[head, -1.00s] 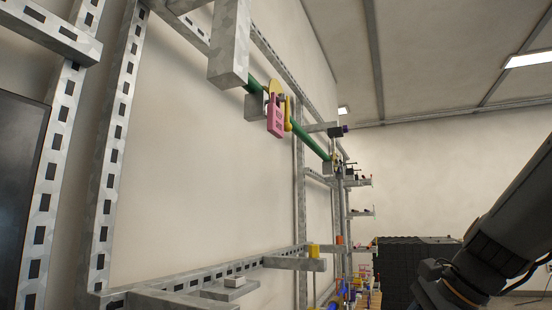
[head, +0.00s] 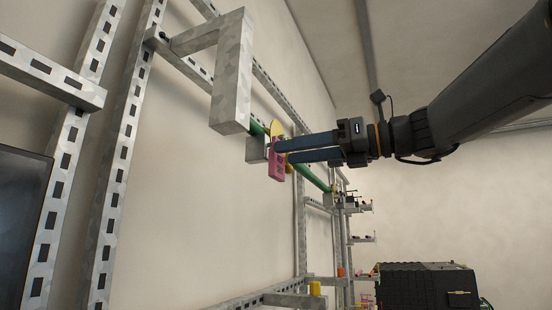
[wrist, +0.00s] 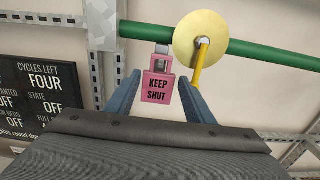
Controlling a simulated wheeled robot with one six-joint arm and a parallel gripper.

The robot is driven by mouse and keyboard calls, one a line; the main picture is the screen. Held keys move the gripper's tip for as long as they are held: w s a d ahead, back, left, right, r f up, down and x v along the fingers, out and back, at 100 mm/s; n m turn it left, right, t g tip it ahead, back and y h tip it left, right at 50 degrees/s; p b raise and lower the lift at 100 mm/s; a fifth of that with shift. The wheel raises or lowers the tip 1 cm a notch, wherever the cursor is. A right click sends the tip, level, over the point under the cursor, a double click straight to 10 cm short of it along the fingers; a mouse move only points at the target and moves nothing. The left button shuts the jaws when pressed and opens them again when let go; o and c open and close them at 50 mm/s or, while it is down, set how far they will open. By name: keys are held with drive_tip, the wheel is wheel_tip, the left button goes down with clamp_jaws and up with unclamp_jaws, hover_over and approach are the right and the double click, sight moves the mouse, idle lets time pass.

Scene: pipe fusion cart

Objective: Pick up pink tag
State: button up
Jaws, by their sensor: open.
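The pink tag (head: 277,167), lettered "KEEP SHUT", hangs below the green pipe near a yellow disc. In the wrist view the tag (wrist: 158,88) hangs upright from a grey clip, between the tips of my two blue fingers. My gripper (head: 279,152) reaches in from the right in the head view, its fingertips at the tag. In the wrist view my gripper (wrist: 160,92) is open, with a finger on either side of the tag. A small gap shows on the left; on the right I cannot tell whether the finger touches.
The green pipe (wrist: 270,54) runs just above the fingers. The yellow disc (wrist: 201,40) and its yellow handle (wrist: 199,66) sit close behind the right finger. A grey bracket (head: 231,75) stands left of the tag. A dark status board (wrist: 36,98) is at left.

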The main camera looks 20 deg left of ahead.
sight(261, 162)
drive_tip(key=a+p, duration=0.1)
drive_tip(key=a, duration=0.1)
drive_tip(key=a+p, duration=0.1)
drive_tip(key=a, duration=0.2)
drive_tip(key=a+p, duration=0.1)
drive_tip(key=a, duration=0.2)
drive_tip(key=shift+w+a+f, duration=0.2)
drive_tip(key=shift+w, duration=0.05)
drive_tip(key=c, duration=0.7)
